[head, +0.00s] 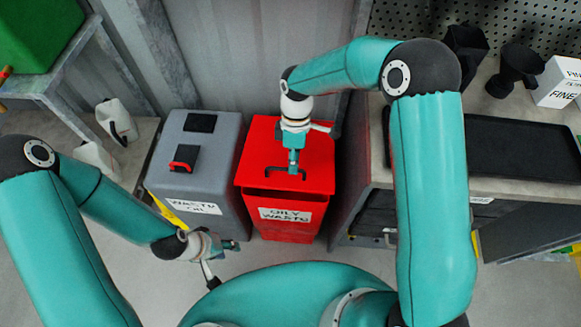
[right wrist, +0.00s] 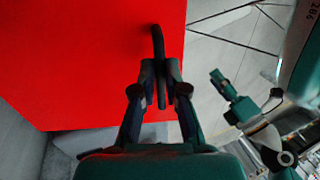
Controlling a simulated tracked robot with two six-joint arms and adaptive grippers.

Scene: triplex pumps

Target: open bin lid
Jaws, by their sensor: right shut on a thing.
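The red bin (head: 291,225) has a label reading "OILY WASTE" and stands on the floor at the centre of the head view. Its red lid (head: 262,160) has a dark bar handle (head: 274,173) near the front edge. My right gripper (head: 293,168) is shut on the handle. In the right wrist view the lid fills the upper left, and the fingers (right wrist: 161,80) are closed around the dark handle (right wrist: 158,42). My left gripper (head: 232,246) is low, in front of the grey bin and apart from it; its fingers are too small to judge.
A grey waste oil bin (head: 222,150) with a red-handled hatch stands close left of the red bin. A bench with a black tray (head: 520,148) is close on the right. A corrugated metal wall (head: 260,50) is behind. Bare floor lies in front.

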